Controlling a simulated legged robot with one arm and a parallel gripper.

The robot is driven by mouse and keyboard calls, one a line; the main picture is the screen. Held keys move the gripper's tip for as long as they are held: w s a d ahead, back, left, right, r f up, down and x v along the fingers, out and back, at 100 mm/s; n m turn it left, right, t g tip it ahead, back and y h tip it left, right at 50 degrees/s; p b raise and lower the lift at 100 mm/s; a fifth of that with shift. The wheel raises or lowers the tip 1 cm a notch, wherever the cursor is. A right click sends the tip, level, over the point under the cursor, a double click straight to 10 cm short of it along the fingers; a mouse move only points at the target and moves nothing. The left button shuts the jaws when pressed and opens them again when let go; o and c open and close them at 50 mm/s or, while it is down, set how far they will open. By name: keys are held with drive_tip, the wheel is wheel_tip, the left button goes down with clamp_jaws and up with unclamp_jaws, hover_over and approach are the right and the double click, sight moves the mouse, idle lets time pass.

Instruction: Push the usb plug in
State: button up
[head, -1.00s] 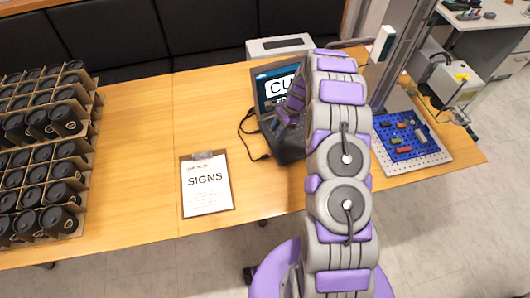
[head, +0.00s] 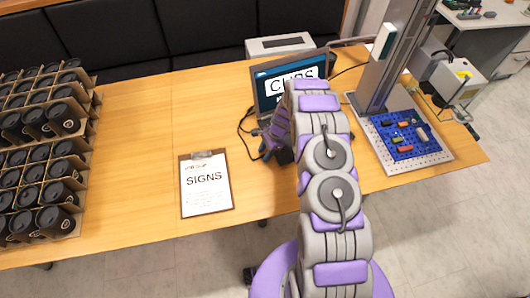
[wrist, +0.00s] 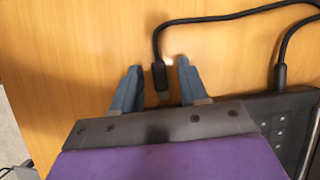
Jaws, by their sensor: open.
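The black usb plug (wrist: 160,78) lies on the wooden table in the wrist view, its metal tip pointing down toward my gripper's base. My gripper (wrist: 158,75) is open, with one finger on each side of the plug and a gap to each. In the head view my gripper (head: 268,148) is at the left side of the laptop (head: 285,85), partly hidden by my arm. The laptop's keyboard edge (wrist: 285,125) shows at the right in the wrist view. The laptop's port is not visible.
A clipboard marked SIGNS (head: 205,184) lies left of my gripper. Boxes of black cups (head: 40,150) fill the table's left end. A laser marker stand (head: 388,70) with a blue pegboard (head: 405,135) stands at the right. Black cables (wrist: 215,20) cross the table.

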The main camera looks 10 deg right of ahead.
clamp_jaws()
idle(0.4)
drive_tip(key=shift+w+d, duration=0.2)
drive_tip(key=shift+d, duration=1.05)
unclamp_jaws()
drive_tip(key=shift+d, duration=0.1)
